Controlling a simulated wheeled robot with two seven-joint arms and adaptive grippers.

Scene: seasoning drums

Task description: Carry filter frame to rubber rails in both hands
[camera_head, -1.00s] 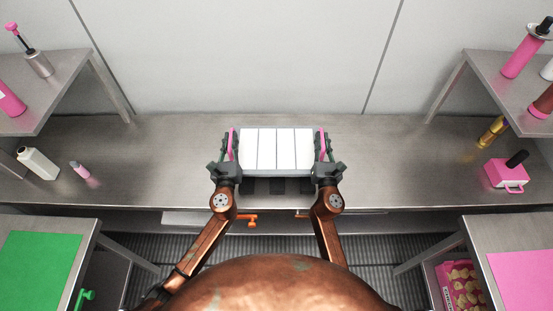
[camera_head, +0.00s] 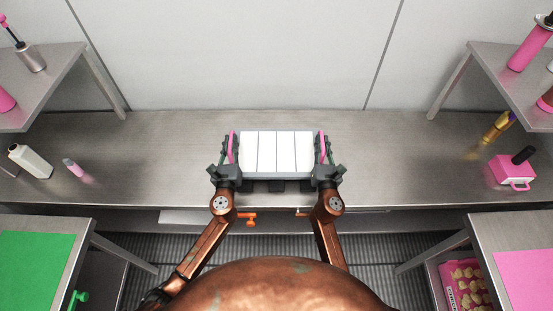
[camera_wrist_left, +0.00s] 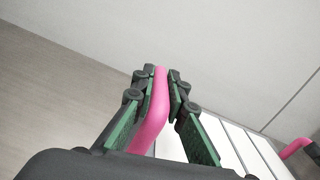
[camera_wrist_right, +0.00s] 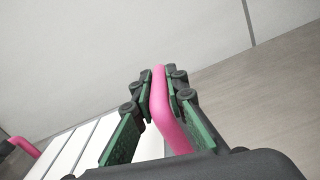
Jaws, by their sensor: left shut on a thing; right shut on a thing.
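The filter frame (camera_head: 277,152), white and slatted with a grey front edge, is level at the middle of the steel bench. My left gripper (camera_head: 231,152) is shut on its left pink handle; the left wrist view shows this handle (camera_wrist_left: 153,122) between the green-padded fingers. My right gripper (camera_head: 321,152) is shut on the right pink handle (camera_wrist_right: 165,115). Dark strips, probably the rubber rails (camera_head: 278,186), show just below the frame's front edge. The frame hides the rest of them. I cannot tell whether frame and strips touch.
The bench (camera_head: 160,150) is clear on both sides of the frame. A pale bottle (camera_head: 30,161) and a small pink-capped tube (camera_head: 73,168) stand left. A pink box (camera_head: 513,172) and gold bottle (camera_head: 497,127) stand right. Raised shelves flank the bench; a wall is behind.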

